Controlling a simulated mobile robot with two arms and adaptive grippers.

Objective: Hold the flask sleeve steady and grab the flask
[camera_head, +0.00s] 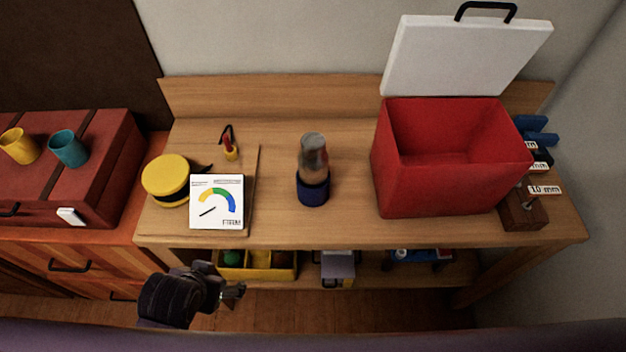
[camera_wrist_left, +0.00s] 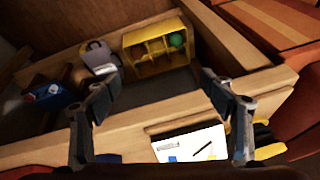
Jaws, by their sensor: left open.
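The flask (camera_head: 313,152) stands upright near the middle of the wooden bench, a greyish, shiny cylinder. Its lower part sits in the dark blue sleeve (camera_head: 313,190). My left gripper (camera_head: 238,291) is in front of the bench, low and to the left of the flask, apart from it. In the left wrist view the two fingers of my left gripper (camera_wrist_left: 165,112) are spread wide with nothing between them. The flask and sleeve do not show in that view. My right gripper is in neither view.
An open red box (camera_head: 432,185) with a white lid stands right of the flask. A white gauge card (camera_head: 217,203) and a yellow round container (camera_head: 166,178) are at left. A lower shelf holds a yellow bin (camera_head: 262,274), also in the left wrist view (camera_wrist_left: 152,52). Bench between card and flask is clear.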

